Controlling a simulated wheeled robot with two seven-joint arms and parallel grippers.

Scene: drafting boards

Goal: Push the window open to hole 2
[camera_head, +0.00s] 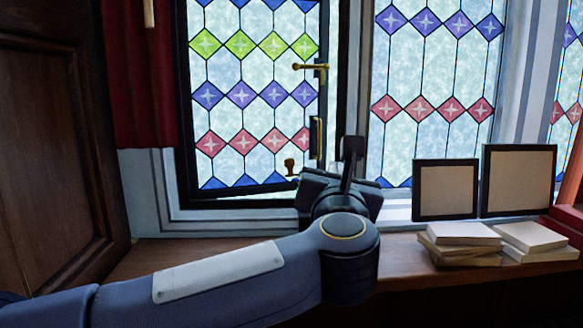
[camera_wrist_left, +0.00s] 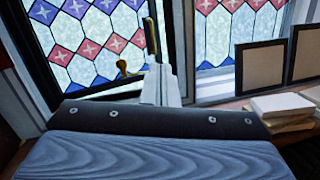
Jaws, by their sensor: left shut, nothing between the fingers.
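The left window (camera_head: 250,70) is a stained-glass pane in a dark frame. Its bottom edge slants and a light strip shows under it, so it seems slightly ajar. A brass handle (camera_head: 312,68) sits on its right side, with a dark upright pull (camera_head: 316,138) below. My left gripper (camera_head: 353,146) is shut and empty, pointing up just right of the pull and knob. I cannot tell whether it touches the frame. Hole 2 cannot be made out.
A fixed stained-glass pane (camera_head: 430,90) is to the right. Two framed pictures (camera_head: 445,190) (camera_head: 517,180) and stacked pale books (camera_head: 462,234) stand on the wooden sill (camera_head: 400,262). A red curtain (camera_head: 140,80) and dark wood panel (camera_head: 50,140) are at left.

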